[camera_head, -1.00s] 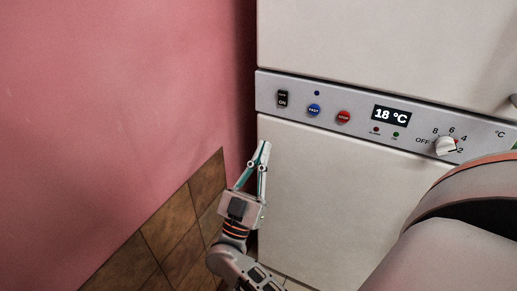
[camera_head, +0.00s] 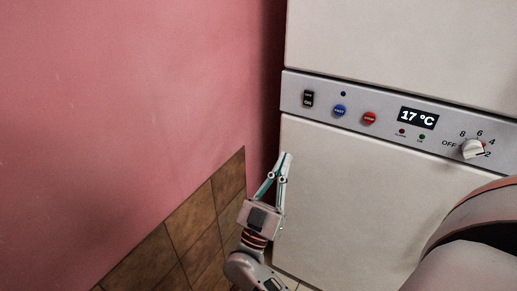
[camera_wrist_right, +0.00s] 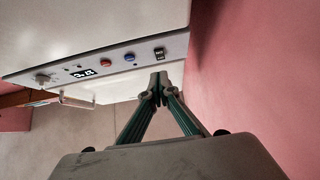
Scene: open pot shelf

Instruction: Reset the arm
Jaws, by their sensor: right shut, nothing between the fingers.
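My right gripper (camera_head: 287,156) is shut and empty. In the head view its fingertips point up, in front of the left part of the white lower door (camera_head: 380,190), below the control panel. In the right wrist view the closed fingertips (camera_wrist_right: 159,80) overlap the panel's lower edge near the black switch; I cannot tell whether they touch anything. A large pale arm link of mine fills the lower right of the head view. My left gripper is not in view.
A white fridge-like appliance has a grey control panel (camera_head: 385,122) with blue and red buttons, a knob (camera_head: 473,149) and a display reading 17 °C. A pink wall (camera_head: 130,120) with brown tiles (camera_head: 190,222) stands close on the left. A pale handle-like bar (camera_wrist_right: 80,102) shows in the wrist view.

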